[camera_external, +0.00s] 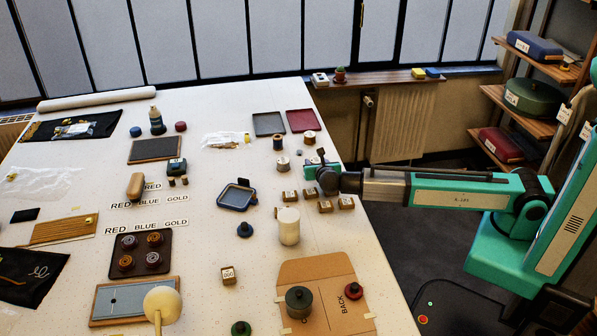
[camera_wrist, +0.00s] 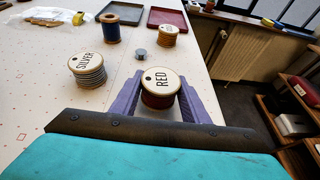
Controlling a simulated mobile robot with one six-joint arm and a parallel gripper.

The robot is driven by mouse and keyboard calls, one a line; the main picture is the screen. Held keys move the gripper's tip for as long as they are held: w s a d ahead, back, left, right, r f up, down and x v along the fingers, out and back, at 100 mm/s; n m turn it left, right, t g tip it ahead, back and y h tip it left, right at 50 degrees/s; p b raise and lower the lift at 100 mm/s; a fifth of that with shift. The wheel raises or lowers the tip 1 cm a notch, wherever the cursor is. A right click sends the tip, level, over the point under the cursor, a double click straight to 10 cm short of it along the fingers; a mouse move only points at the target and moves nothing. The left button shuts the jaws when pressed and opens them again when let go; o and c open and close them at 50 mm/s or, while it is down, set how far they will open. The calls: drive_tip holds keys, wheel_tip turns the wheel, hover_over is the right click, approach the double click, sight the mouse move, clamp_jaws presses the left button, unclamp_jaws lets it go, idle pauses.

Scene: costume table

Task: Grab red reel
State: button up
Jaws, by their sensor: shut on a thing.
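The red reel (camera_wrist: 160,88) has a pale round top marked RED and dark red thread below it. In the wrist view it sits between the two purple fingers of my gripper (camera_wrist: 161,97), which is shut on it. The reel appears to be at table level; I cannot tell whether it touches the table. In the external view my gripper (camera_external: 314,168) is over the table's right side, and the red reel is hidden there behind my gripper.
A SILVER reel (camera_wrist: 87,70) stands left of my gripper. A blue reel (camera_wrist: 111,31) and a copper-coloured reel (camera_wrist: 168,36) stand beyond it, with a small grey disc (camera_wrist: 140,54) between. Small labelled blocks (camera_external: 325,207) and a cream cylinder (camera_external: 289,227) stand nearer the external camera.

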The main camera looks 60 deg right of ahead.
sight(316, 159)
drive_tip(key=shift+r+b, duration=0.6)
drive_tip(key=shift+r, duration=3.65)
